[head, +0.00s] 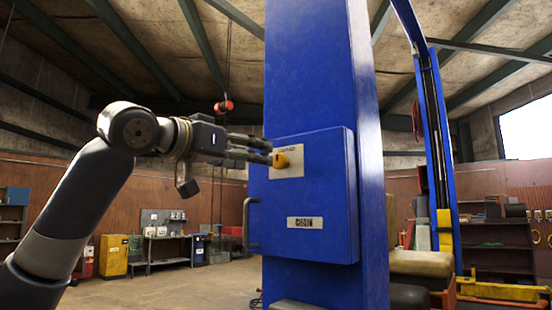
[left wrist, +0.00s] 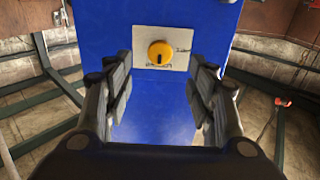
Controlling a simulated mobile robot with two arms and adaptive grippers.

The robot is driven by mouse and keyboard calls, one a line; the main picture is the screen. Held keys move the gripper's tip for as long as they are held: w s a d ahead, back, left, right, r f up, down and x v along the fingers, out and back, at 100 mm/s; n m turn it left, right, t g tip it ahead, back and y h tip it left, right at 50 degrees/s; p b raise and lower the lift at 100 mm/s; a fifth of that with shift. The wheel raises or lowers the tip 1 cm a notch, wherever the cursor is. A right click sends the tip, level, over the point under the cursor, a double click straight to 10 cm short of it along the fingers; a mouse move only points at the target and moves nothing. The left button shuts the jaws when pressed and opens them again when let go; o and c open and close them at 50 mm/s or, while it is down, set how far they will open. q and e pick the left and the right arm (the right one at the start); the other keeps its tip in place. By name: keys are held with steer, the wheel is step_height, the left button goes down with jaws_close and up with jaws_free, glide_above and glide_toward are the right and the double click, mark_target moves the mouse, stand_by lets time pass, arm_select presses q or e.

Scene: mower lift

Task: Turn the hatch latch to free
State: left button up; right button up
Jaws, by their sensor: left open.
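The hatch (head: 312,200) is a blue box door on the blue lift post, with a handle (head: 249,225) on its left side and a label reading "CHAIN". The hatch latch (head: 288,157) is a yellow-orange knob on a pale plate near the hatch's upper left. In the left wrist view the latch (left wrist: 160,53) is round with a dark mark pointing down, and the plate (left wrist: 181,61) bears small lettering I cannot read surely. My left gripper (head: 268,152) is open, its fingers pointing at the latch. In the left wrist view its fingers (left wrist: 163,95) stand wide apart, below and either side of the knob.
The blue lift post (head: 318,60) rises behind the hatch. A second blue post (head: 435,150) stands at right. A red object (head: 223,107) hangs on a cable behind my left arm. Workbench and yellow cabinet (head: 114,255) are far back; the floor at left is clear.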

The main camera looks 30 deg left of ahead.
mark_target(277, 161)
arm_select(q)
steer(key=w, duration=0.1)
steer(key=w+p, duration=0.1)
steer(key=w, duration=0.1)
steer(key=w+p, duration=0.1)
steer(key=shift+w+d+r, duration=0.1)
steer(key=shift+w+r, duration=0.15)
steer(key=w, duration=0.2)
steer(key=shift+w+d+f, duration=0.15)
steer(key=shift+w+f, duration=0.05)
steer(key=shift+w, duration=0.2)
steer(key=shift+w+p, duration=0.3)
steer(key=shift+p, duration=0.05)
steer(key=shift+s, duration=0.15)
steer(key=c, duration=1)
steer(key=shift+c, duration=0.5)
arm_select(e)
steer(key=r, duration=0.1)
steer(key=s+r, duration=0.1)
steer(key=r, duration=0.1)
steer(key=shift+s+a+r, duration=0.1)
steer(key=shift+s+a, duration=0.05)
steer(key=shift+a, duration=0.25)
